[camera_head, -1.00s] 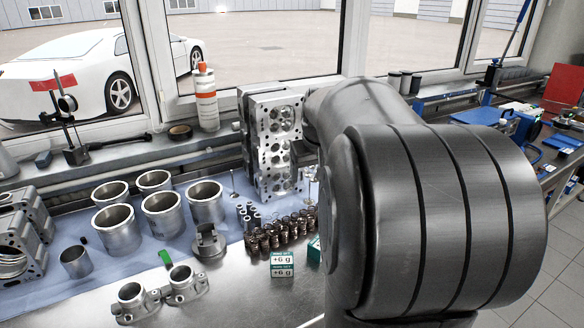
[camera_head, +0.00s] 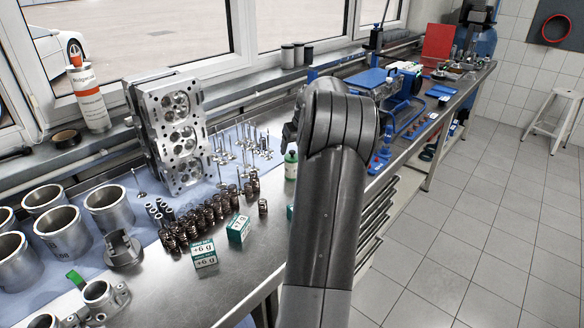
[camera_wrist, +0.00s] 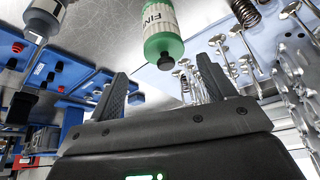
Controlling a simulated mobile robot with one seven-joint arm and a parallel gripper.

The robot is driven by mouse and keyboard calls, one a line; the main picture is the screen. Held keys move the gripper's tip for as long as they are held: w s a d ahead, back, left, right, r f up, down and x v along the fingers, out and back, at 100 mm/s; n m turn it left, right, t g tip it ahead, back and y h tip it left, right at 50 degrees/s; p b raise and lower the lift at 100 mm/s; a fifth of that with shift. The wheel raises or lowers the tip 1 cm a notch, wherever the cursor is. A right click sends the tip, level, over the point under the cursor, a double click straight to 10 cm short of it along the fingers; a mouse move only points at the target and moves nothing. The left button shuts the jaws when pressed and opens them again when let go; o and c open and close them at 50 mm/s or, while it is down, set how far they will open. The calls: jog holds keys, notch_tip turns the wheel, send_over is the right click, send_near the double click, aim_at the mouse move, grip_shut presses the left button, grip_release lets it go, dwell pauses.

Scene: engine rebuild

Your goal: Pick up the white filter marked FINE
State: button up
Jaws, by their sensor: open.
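In the wrist view, a white and green bottle (camera_wrist: 163,25) with a dark cap has large letters reading "FIN", the rest cut off from sight. It looks like a bottle more than a filter. In the head view, a small green and white bottle (camera_head: 291,165) stands on the bench just left of my arm. My gripper (camera_wrist: 165,82) is open and empty, with a finger on each side of the view. The bottle's cap end shows between and beyond the fingertips, apart from them. In the head view my arm hides most of the gripper.
Upright valves (camera_head: 250,145), springs (camera_head: 210,212) and a cylinder head (camera_head: 172,130) stand left of the bottle. Green-white boxes (camera_head: 204,256) sit nearer. Another grey bottle (camera_wrist: 46,14) and blue trays (camera_wrist: 95,85) show left in the wrist view.

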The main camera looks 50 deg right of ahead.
aim_at(292, 157)
jog(key=x, duration=0.3)
jog(key=shift+w+f, duration=0.15)
jog(key=shift+f, duration=0.05)
jog(key=x, duration=0.5)
jog(key=shift+a, duration=0.3)
jog(key=shift+c, duration=0.4)
jog(key=c, duration=1.1)
